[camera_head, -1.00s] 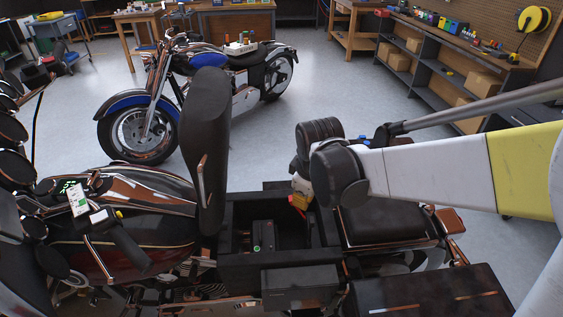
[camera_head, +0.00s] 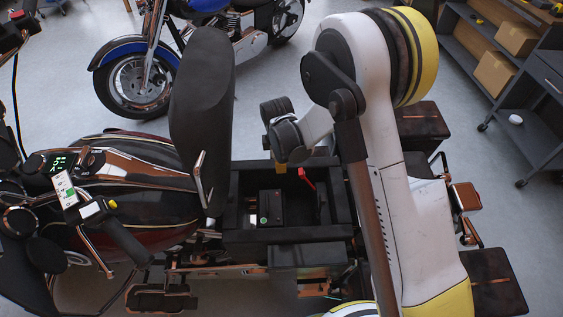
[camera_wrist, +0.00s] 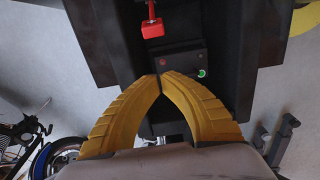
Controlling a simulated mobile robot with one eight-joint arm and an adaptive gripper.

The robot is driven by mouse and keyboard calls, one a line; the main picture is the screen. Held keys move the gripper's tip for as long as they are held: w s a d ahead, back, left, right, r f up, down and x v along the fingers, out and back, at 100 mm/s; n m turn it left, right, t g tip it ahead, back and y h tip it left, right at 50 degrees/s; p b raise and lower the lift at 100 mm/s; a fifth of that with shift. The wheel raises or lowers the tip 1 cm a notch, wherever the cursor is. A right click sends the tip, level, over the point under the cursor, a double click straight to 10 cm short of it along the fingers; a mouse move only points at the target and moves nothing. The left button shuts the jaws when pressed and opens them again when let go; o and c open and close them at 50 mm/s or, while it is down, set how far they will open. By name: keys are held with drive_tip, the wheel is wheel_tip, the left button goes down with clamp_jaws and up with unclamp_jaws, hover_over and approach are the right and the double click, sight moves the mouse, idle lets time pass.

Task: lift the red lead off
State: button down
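The red lead (camera_head: 306,176) shows as a small red piece at the back of the open compartment under the raised seat. In the wrist view its red end (camera_wrist: 152,27) lies beyond my fingertips, with a thin cable or link running up from it. The black battery (camera_head: 269,207) sits in the compartment; its top, with a green mark, shows in the wrist view (camera_wrist: 184,66). My gripper (camera_head: 281,167) is above the compartment's back edge, left of the lead. In the wrist view its yellow fingertips (camera_wrist: 161,76) are together, with nothing seen between them. I cannot tell whether the lead touches the battery.
The raised black seat (camera_head: 203,115) stands upright left of the compartment. The tank and handlebar (camera_head: 125,240) are farther left. A blue motorcycle (camera_head: 135,75) stands behind. Shelves with boxes (camera_head: 495,65) are at the right. Open floor lies between.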

wheel_tip(320, 180, down, 6)
drive_tip(key=b, duration=0.2)
drive_tip(key=d, duration=0.1)
drive_tip(key=d+r, duration=0.1)
drive_tip(key=d+r+b, duration=0.1)
drive_tip(key=d, duration=0.1)
drive_tip(key=shift+w, duration=0.25)
drive_tip(key=shift+d, duration=0.1)
drive_tip(key=shift+y, duration=0.7)
drive_tip(key=d, duration=0.1)
drive_tip(key=d+r, duration=0.1)
drive_tip(key=d, duration=0.1)
drive_tip(key=d+r, duration=0.1)
drive_tip(key=d, duration=0.1)
drive_tip(key=shift+s+d+r, duration=0.1)
drive_tip(key=shift+d+r, duration=0.1)
drive_tip(key=shift+d, duration=0.3)
drive_tip(key=shift+r, duration=0.15)
